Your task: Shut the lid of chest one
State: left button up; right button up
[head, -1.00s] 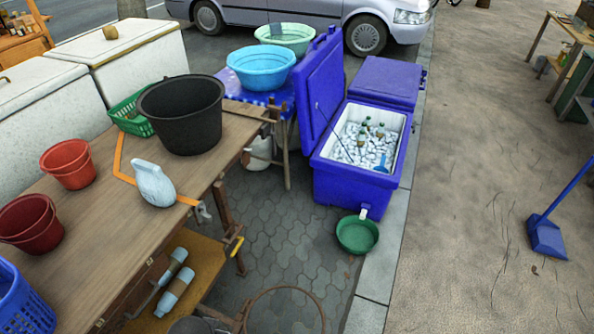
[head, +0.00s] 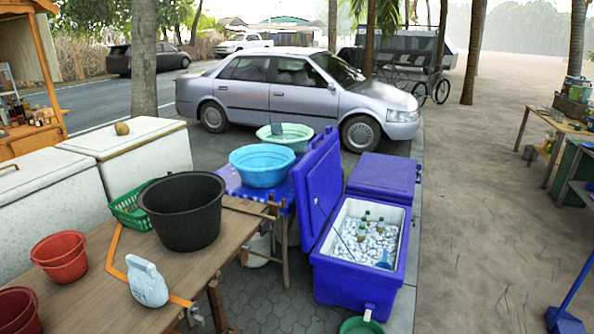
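A blue cooler chest (head: 350,283) stands on the paving with its lid open. The blue lid (head: 318,185) stands nearly upright along the chest's left side. A thin dark stay runs from the lid toward the chest's interior. Inside are ice (head: 366,238), several green-topped bottles (head: 367,217) and a blue scoop (head: 384,265). A second blue chest (head: 383,176) stands right behind it with its lid shut. No label shows which is chest one. Neither of my grippers is in view.
A wooden table (head: 90,300) at the left holds a black bucket (head: 183,215), red buckets (head: 60,257) and a white jug (head: 147,283). A basin table (head: 233,186) stands close to the open lid. A green basin (head: 360,326) sits before the chest. Sandy ground (head: 480,220) at right is largely clear.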

aim_at(317, 177)
jog(key=z, duration=1.2)
jog(key=i+z, duration=0.2)
jog(key=i, duration=5.45)
jog(key=i+l+u, duration=0.1)
jog(key=i+u, duration=0.3)
jog(key=i+l+u, duration=0.1)
jog(key=u, duration=0.35)
jog(key=i+l+u, duration=0.4)
jog(key=k+j, duration=0.05)
jog(key=j, duration=0.05)
